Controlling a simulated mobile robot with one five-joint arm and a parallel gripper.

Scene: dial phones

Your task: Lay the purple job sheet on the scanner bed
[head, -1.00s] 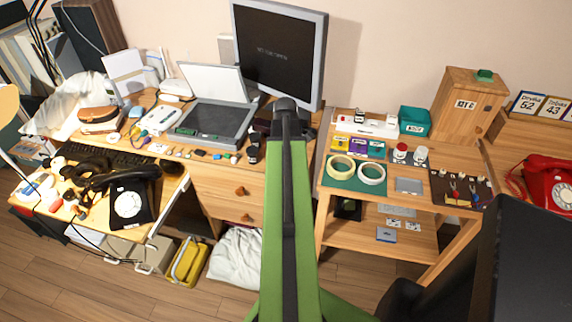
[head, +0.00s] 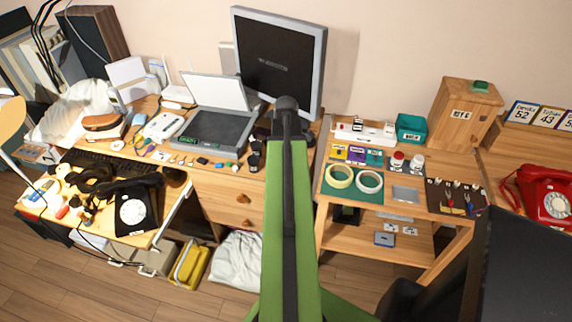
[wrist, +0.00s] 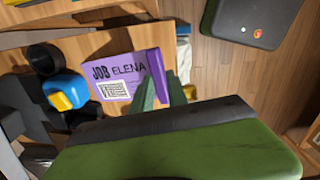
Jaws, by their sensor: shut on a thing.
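The purple job sheet (wrist: 125,72), printed JOB ELENA with a white code block, shows in the wrist view. My gripper (wrist: 160,88) is shut on its right side, with the green fingers over that edge. In the head view my arm hides the gripper and the held sheet. The scanner bed (head: 222,128) is a dark flat panel in a grey frame on the left desk. Its pale lid (head: 215,91) stands open behind it. A small green label lies at the bed's front left.
A monitor (head: 280,60) stands right of the scanner. Small items (head: 205,162) line the desk front. A black dial phone (head: 132,210) sits at left, a red phone (head: 545,195) at far right. The right table holds yellow, purple and teal cards (head: 357,154) and tape rolls (head: 340,176).

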